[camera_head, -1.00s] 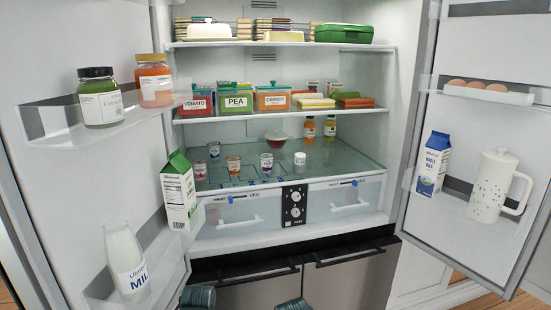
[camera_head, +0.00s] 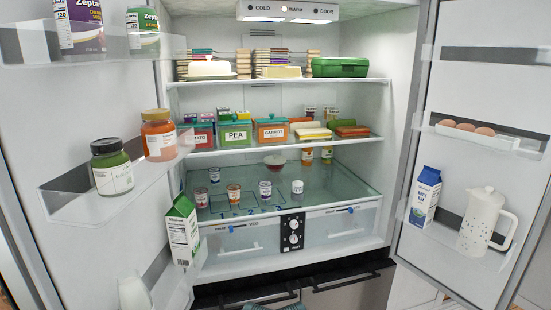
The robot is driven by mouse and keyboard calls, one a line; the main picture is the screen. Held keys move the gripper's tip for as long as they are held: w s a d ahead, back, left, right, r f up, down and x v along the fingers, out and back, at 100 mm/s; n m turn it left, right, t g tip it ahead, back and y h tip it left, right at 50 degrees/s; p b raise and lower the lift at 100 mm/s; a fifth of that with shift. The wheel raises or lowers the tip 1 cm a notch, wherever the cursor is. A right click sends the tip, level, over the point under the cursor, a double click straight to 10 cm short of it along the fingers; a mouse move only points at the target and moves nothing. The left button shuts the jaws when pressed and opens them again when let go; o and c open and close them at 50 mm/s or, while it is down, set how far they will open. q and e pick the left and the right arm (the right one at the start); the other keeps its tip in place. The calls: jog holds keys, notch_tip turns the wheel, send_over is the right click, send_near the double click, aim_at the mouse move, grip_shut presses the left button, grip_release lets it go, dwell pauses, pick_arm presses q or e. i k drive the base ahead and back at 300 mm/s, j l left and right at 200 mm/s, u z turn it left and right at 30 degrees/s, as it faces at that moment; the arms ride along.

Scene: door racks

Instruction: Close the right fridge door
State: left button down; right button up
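The right fridge door (camera_head: 478,90) stands wide open on the right side of the head view. Its inner face is toward me, with an egg shelf and a lower shelf holding a blue and white milk carton (camera_head: 424,197) and a white pitcher (camera_head: 484,221). The fridge interior (camera_head: 290,95) is fully exposed in the middle. Neither of my grippers can be made out. Only a small teal edge shows at the bottom centre, and I cannot tell what part it is.
The left fridge door (camera_head: 85,115) is also open, its shelves holding jars (camera_head: 112,167), a carton (camera_head: 183,230) and bottles. Closed lower drawers (camera_head: 350,292) sit below the fridge compartment. The space in front of the right door looks clear.

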aim_at(486, 63)
jog(key=k+l+z, duration=0.1)
jog(key=l, duration=0.4)
jog(key=k+l, duration=0.1)
jog(key=l, duration=0.45)
jog(key=k+l+z, duration=0.15)
jog(key=l, duration=0.4)
